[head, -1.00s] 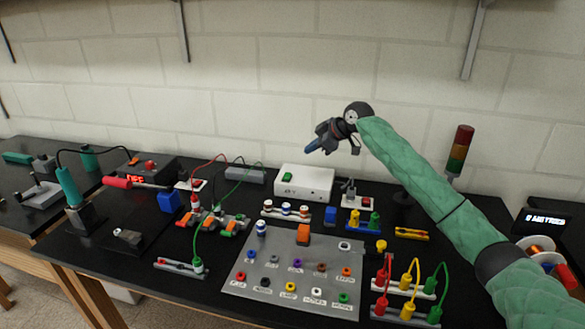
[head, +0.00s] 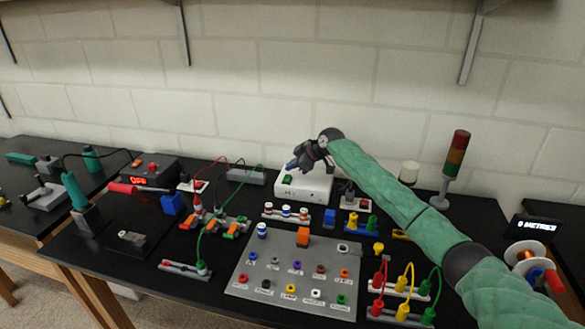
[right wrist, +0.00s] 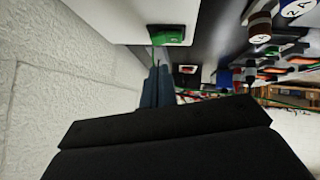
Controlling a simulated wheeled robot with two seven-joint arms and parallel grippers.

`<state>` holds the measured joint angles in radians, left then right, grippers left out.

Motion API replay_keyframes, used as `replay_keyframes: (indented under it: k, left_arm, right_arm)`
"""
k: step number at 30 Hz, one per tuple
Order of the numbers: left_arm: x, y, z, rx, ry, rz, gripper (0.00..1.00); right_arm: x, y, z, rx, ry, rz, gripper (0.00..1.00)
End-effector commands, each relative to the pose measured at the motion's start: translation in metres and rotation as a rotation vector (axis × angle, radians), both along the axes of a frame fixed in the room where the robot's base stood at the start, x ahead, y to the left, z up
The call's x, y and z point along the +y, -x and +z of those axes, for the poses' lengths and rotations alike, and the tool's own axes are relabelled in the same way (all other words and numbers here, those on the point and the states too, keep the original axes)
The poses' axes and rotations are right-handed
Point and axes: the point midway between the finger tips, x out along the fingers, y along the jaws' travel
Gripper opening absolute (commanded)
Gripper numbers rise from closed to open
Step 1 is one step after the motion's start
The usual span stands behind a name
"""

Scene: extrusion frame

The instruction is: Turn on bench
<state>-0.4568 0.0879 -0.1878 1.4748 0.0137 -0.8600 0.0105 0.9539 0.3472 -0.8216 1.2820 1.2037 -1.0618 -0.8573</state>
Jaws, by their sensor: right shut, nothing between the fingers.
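A white box (head: 318,190) stands at the back middle of the black bench, near the wall. A green rocker switch (head: 288,179) sits at its left end. In the right wrist view the green switch (right wrist: 168,36) shows on the white box (right wrist: 130,22), close to the fingers. My right gripper (head: 291,165) is shut and empty, just above and behind the switch. Its blue fingers (right wrist: 158,88) point towards the switch in the right wrist view. I cannot tell whether they touch it. My left gripper is not in view.
A control station (head: 150,174) at left shows red "OFF". A signal tower (head: 455,155) stands at the back right, its lamps looking dull. A grey panel (head: 245,285) with coloured buttons lies in front. Cabled blocks and a red-green power strip (head: 230,223) crowd the bench.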

Motion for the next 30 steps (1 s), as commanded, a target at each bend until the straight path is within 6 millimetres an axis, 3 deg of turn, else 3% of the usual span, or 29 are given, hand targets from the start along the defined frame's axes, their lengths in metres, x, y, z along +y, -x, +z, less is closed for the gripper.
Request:
replay_keyframes:
  k: [6,13,27,30]
  left_arm:
    - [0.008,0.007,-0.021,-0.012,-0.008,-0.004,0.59]
    - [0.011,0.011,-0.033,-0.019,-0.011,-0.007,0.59]
    - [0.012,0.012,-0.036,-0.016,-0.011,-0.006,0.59]
    - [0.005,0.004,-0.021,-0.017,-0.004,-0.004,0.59]
  right_arm:
    - [-0.001,-0.005,-0.018,0.002,0.001,0.0,0.0]
    - [-0.002,-0.007,-0.028,0.001,0.001,0.0,0.0]
    - [-0.002,-0.008,-0.031,0.012,-0.003,-0.001,0.0]
    - [-0.003,-0.01,-0.035,0.042,-0.012,-0.002,0.0]
